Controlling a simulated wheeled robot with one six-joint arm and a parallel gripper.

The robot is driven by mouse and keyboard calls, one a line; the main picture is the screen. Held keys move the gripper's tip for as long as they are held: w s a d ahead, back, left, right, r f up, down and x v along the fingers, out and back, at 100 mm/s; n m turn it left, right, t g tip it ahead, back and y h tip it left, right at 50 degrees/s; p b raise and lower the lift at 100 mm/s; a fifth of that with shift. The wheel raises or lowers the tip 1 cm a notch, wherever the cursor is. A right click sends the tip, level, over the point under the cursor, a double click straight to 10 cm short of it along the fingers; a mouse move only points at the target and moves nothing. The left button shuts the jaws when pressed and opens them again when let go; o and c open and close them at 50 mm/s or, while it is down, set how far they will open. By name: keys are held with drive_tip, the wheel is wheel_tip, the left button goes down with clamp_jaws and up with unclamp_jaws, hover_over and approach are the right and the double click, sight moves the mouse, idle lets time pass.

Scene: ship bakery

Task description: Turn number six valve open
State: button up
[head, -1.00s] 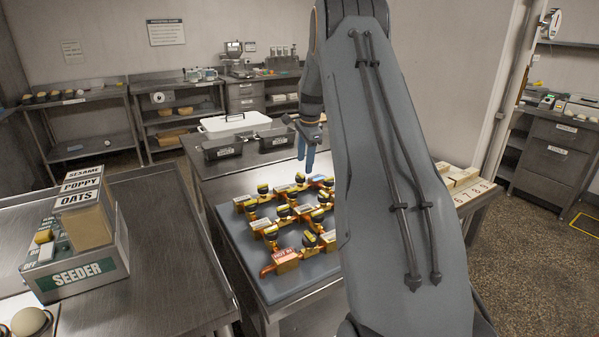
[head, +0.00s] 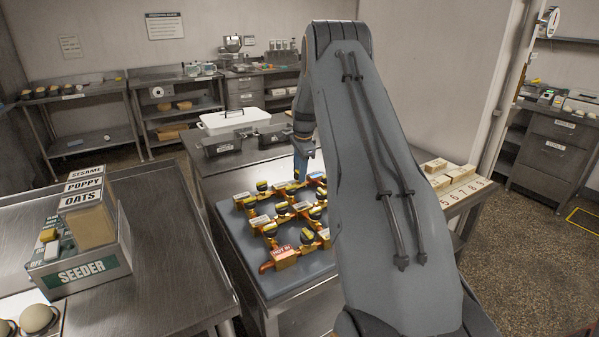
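A bank of several brass valves with black and yellow knobs (head: 283,208) sits on a grey mat (head: 252,270) on the steel table. Small labels stand beside the knobs, but their numbers are too small to read, so I cannot tell which is number six. A red label marks the block at the near end. My gripper (head: 300,178) points down at the far right part of the bank, close above or at a valve there. Whether it touches a knob is unclear. Its fingers are seen side-on. My arm hides the right side of the bank.
Dark bins (head: 222,146) and a white lidded box (head: 234,121) stand behind the bank. Numbered pale blocks (head: 455,180) lie on the table's right. A seeder box (head: 80,258) stands on the left counter.

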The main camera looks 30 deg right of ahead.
drive_tip(key=shift+s, duration=0.1)
drive_tip(key=shift+c, duration=0.6)
drive_tip(key=shift+f, duration=0.1)
drive_tip(key=shift+b, duration=0.3)
drive_tip(key=n+b, duration=0.2)
drive_tip(key=n, duration=0.1)
drive_tip(key=shift+d+f+y, duration=0.1)
drive_tip(key=shift+d+y, duration=0.05)
drive_tip(key=shift+y, duration=0.25)
drive_tip(key=n+y+b, duration=0.1)
drive_tip(key=n+b, duration=0.2)
drive_tip(key=n, duration=0.2)
drive_tip(key=shift+d+n+g, duration=0.1)
drive_tip(key=shift+n+g, duration=0.2)
drive_tip(key=n+b, duration=0.1)
drive_tip(key=n, duration=0.1)
drive_tip(key=n+b, duration=0.2)
drive_tip(key=n, duration=0.1)
drive_tip(key=shift+d+g+y, duration=0.1)
drive_tip(key=shift+g+y, duration=0.2)
drive_tip(key=shift+y, duration=0.1)
drive_tip(key=shift+d+n+g+b, duration=0.1)
drive_tip(key=shift+n+g+b, duration=0.45)
drive_tip(key=shift+n, duration=1.55)
